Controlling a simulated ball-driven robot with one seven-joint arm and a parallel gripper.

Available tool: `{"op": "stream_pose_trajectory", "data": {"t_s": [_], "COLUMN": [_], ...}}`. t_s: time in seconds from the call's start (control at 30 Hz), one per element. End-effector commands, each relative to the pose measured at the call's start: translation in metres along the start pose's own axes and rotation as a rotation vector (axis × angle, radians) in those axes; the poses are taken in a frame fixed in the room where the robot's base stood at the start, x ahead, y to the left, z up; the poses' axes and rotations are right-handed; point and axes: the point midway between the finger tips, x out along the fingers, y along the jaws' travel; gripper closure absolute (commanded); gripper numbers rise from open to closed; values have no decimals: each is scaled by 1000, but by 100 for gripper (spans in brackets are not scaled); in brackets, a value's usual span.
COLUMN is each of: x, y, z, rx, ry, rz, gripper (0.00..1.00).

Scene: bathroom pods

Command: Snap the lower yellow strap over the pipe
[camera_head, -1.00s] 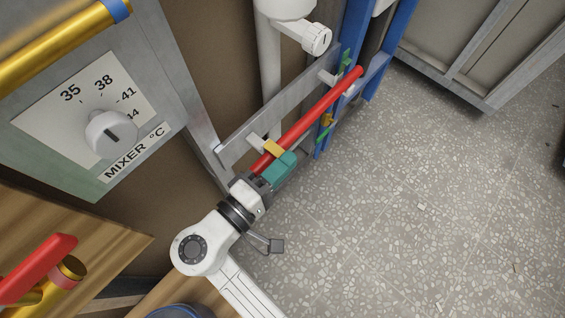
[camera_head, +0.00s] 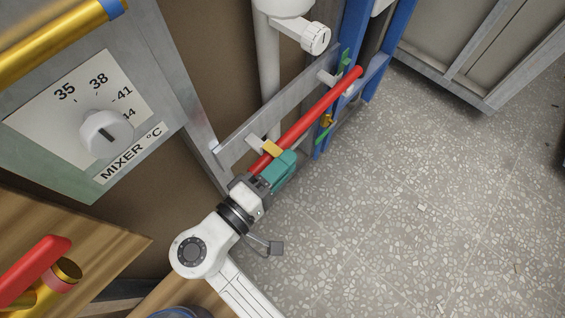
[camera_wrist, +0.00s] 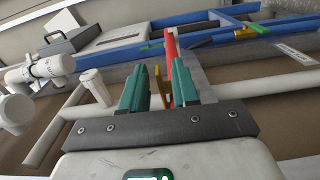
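The red pipe (camera_head: 315,112) runs diagonally beside a grey metal rail in the head view. A yellow strap (camera_head: 272,148) sits at its near end, close to my gripper; I cannot tell whether it is snapped over the pipe. My gripper (camera_head: 281,170) has teal fingers and is at this near end. In the wrist view my gripper (camera_wrist: 158,84) is open, its two fingers apart. The yellow strap (camera_wrist: 161,86) and the red pipe (camera_wrist: 171,56) show between the fingers, the pipe nearer the right finger. I see no clear grip on either. In the head view the teal fingers partly hide the strap's surroundings.
White clips (camera_head: 327,77) sit along the grey rail (camera_head: 240,140). Green and yellow pieces (camera_head: 327,121) are on the blue post. A white pipe with a valve (camera_head: 316,38) stands behind. The mixer panel (camera_head: 60,110) is at left. The speckled floor (camera_head: 440,200) is open at right.

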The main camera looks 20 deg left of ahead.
Motion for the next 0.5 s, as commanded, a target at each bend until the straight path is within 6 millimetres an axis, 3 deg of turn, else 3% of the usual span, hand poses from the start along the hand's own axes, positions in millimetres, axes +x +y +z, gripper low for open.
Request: {"op": "stream_pose_trajectory", "data": {"t_s": [0.27, 0.5], "x": [-8, -49], "y": [1, 2], "z": [-1, -1], "rx": [0, -1], "ry": [4, 5], "rz": [1, 0], "gripper": [70, 70]}}
